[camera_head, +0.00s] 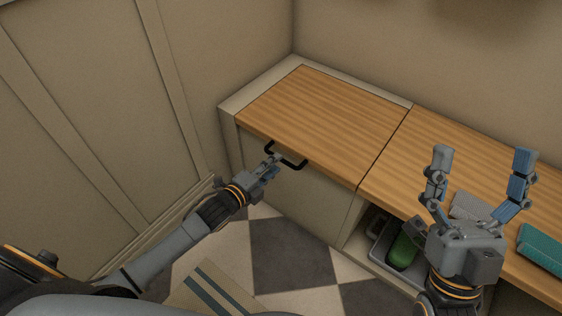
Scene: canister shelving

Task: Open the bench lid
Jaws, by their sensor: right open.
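The bench lid (322,115) is the left wooden panel of the bench top. It lies flat and closed, with a dark seam separating it from the wooden top on the right. A black bar handle (293,163) sticks out at its front edge. My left gripper (274,161) is at the left part of this handle, touching or very near it. Its fingers are small and overlap the handle, so I cannot tell whether they grip it. My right gripper (481,168) is open and empty, fingers pointing up, in front of the right part of the bench.
A teal object (542,248) and a grey object (470,206) lie on the right wooden top. Below it, an open compartment holds a green object (402,250) in a grey tray. Walls stand left and behind. A striped mat (215,290) lies on the checkered floor.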

